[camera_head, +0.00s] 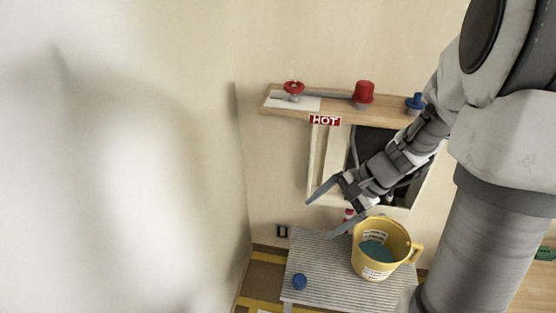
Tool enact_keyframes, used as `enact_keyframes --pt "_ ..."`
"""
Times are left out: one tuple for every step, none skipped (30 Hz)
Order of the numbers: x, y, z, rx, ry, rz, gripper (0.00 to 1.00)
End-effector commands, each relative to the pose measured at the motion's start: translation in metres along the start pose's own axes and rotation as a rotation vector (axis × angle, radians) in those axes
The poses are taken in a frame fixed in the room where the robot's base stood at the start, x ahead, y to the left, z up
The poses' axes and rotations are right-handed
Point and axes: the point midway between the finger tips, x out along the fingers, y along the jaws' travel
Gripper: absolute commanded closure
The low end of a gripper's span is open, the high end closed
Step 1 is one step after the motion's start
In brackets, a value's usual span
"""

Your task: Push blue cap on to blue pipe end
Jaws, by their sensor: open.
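A small round blue cap (299,282) lies on the grey striped table (325,262), near its front left corner. A blue fitting (415,102) stands upright at the right end of the wooden shelf, partly behind my arm. It may be the blue pipe end, but I cannot tell for certain. My gripper (320,219) is open and empty, its two fingers pointing down and left. In the picture it is above and slightly right of the blue cap, apart from it. It is well below and left of the blue fitting.
A yellow bucket (362,263) with blue-green contents stands right of the cap. A red-capped bottle (348,215) is behind my gripper. Left is wall.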

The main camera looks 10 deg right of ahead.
Motion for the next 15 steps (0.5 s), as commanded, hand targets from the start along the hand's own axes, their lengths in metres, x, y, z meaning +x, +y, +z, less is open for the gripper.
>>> enact_keyframes --pt "0.028 0.013 -0.022 0.082 -0.022 -0.015 0.04" --pt "0.039 0.018 -0.032 0.128 -0.033 -0.026 0.04" --pt "0.053 0.024 -0.046 0.190 -0.046 -0.043 0.04" --pt "0.064 0.029 -0.056 0.236 -0.055 -0.054 0.04" --pt "0.075 0.035 -0.066 0.284 -0.064 -0.066 0.04" --pt "0.090 0.043 -0.080 0.347 -0.076 -0.081 0.04" --pt "0.101 0.049 -0.090 0.393 -0.083 -0.092 0.04" --pt "0.112 0.056 -0.100 0.440 -0.090 -0.104 0.04" --pt "0.128 0.066 -0.113 0.503 -0.099 -0.118 0.04" --pt "0.139 0.073 -0.123 0.549 -0.105 -0.129 0.04" --pt "0.149 0.080 -0.132 0.593 -0.111 -0.140 0.04" --pt "0.163 0.090 -0.143 0.651 -0.117 -0.153 0.04" --pt "0.173 0.098 -0.151 0.692 -0.121 -0.162 0.04" --pt "0.182 0.104 -0.159 0.730 -0.124 -0.171 0.04" --pt "0.193 0.113 -0.168 0.778 -0.127 -0.182 0.04"
